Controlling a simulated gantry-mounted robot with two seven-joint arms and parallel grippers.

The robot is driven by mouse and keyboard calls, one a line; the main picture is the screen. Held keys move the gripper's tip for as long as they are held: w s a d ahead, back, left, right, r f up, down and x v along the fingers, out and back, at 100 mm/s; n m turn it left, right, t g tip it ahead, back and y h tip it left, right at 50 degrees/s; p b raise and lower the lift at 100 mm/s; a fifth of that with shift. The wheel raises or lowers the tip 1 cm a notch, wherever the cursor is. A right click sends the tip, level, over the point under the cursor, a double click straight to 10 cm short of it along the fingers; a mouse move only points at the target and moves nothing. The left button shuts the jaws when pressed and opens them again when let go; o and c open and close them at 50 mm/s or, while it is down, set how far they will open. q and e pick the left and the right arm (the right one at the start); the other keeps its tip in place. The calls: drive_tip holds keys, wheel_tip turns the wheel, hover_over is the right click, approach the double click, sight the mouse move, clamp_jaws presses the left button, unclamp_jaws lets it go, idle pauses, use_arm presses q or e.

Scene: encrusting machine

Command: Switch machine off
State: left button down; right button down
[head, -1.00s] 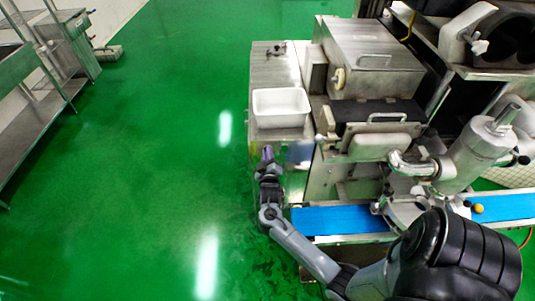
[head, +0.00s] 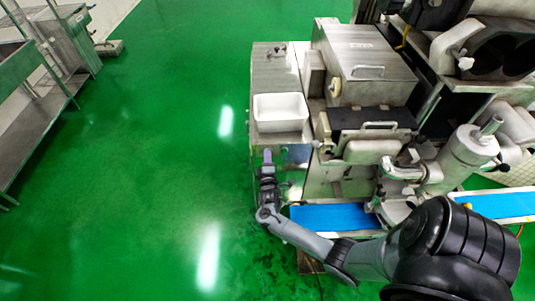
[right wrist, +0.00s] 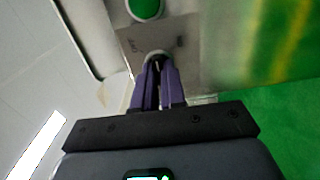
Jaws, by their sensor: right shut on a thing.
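The encrusting machine (head: 367,66) stands on the right in the head view, a large metal machine. My right gripper (head: 267,157) is at its near left side, below the white tray. In the right wrist view my right gripper's purple fingers (right wrist: 156,68) are close together on a small round switch knob (right wrist: 157,54) with a pale ring. The knob sits on a grey labelled plate (right wrist: 184,60), and the fingers hide most of it. A green round button (right wrist: 145,8) lies just beyond it. My left gripper is not in view.
A white tray (head: 280,108) rests on the machine's left cabinet. A blue conveyor belt (head: 335,218) runs below, close to my right arm. A metal table (head: 30,115) stands at far left. The green floor (head: 150,180) between is clear.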

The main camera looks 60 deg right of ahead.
drive_tip(key=shift+n+p, duration=1.7)
drive_tip(key=shift+n, duration=2.5)
drive_tip(key=c, duration=1.2)
unclamp_jaws()
drive_tip(key=shift+f, duration=0.1)
drive_tip(key=v, duration=1.1)
